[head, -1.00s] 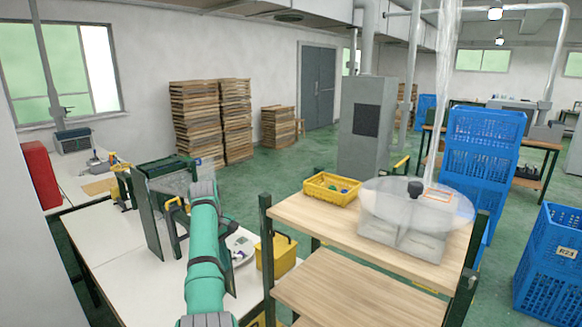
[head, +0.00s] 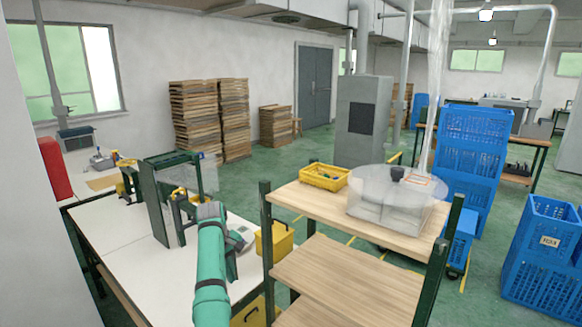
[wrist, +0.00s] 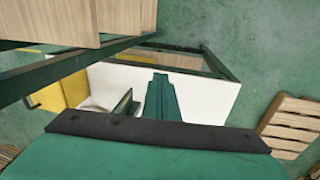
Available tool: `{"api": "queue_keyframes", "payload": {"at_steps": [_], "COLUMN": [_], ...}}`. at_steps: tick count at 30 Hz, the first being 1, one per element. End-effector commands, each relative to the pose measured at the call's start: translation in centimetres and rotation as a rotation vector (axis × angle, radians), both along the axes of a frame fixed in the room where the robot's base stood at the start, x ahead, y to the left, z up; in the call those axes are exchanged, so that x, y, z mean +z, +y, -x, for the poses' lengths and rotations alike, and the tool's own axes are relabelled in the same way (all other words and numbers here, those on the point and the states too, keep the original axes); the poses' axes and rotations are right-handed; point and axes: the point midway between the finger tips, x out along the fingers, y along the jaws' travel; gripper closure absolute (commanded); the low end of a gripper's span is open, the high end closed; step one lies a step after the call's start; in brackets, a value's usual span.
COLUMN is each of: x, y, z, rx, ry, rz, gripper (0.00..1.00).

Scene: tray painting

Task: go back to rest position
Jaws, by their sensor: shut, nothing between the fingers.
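My teal arm (head: 211,270) rises from the bottom of the head view, in front of the white worktable (head: 120,250). The jaws of my gripper do not show in the head view; the far part of the arm is hidden behind its upper link. Nothing is seen held. The wrist camera looks down past the wooden shelf (wrist: 125,15) onto a white surface (wrist: 205,95) and the green floor.
The wooden rack (head: 315,205) carries a yellow bin (head: 325,180) and a clear round-topped container (head: 395,210). A green-framed machine (head: 160,200) stands on the worktable beside my arm. Blue crates (head: 470,150) stand at right. Green floor is open behind the rack.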

Motion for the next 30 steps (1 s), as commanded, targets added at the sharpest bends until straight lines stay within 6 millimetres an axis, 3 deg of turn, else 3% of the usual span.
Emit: {"api": "queue_keyframes", "payload": {"at_steps": [8, 14, 21, 30], "x": [-7.3, -15.3, -24.0, -32.6], "y": [-2.1, -5.8, -8.7, -12.6], "z": [-0.2, 0.4, 3.2, 9.1], "rx": [-0.046, -0.109, -0.163, -0.224], "ry": [-0.062, -0.143, -0.247, -0.374], "rz": [-0.010, -0.026, -0.051, -0.089], "gripper": [1.00, 1.00, 1.00, 1.00]}}
